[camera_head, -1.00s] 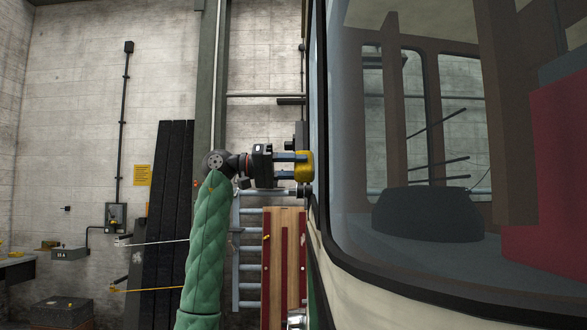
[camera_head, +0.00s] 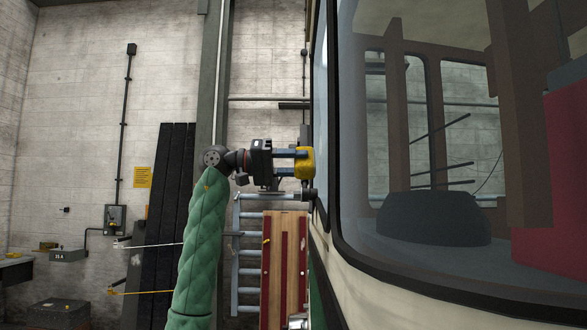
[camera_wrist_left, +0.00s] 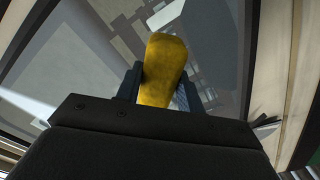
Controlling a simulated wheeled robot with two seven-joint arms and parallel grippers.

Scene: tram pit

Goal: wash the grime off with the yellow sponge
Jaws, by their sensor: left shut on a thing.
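My left gripper (camera_head: 295,162) is shut on the yellow sponge (camera_head: 306,163), at the left edge of the tram's front window in the head view. In the left wrist view the sponge (camera_wrist_left: 164,70) stands out between the two dark fingers, with the window glass (camera_wrist_left: 215,55) behind it. The sponge is close to the glass; I cannot tell whether it touches. I cannot make out a distinct patch of grime on the windscreen (camera_head: 345,150) in the head view. My right gripper is not in view.
The tram body (camera_head: 400,305) fills the right side. Behind my left arm are a blue-grey ladder (camera_head: 249,250), a wooden board with red strips (camera_head: 285,265) and dark upright planks (camera_head: 172,210). A wall box (camera_head: 115,219) hangs further left.

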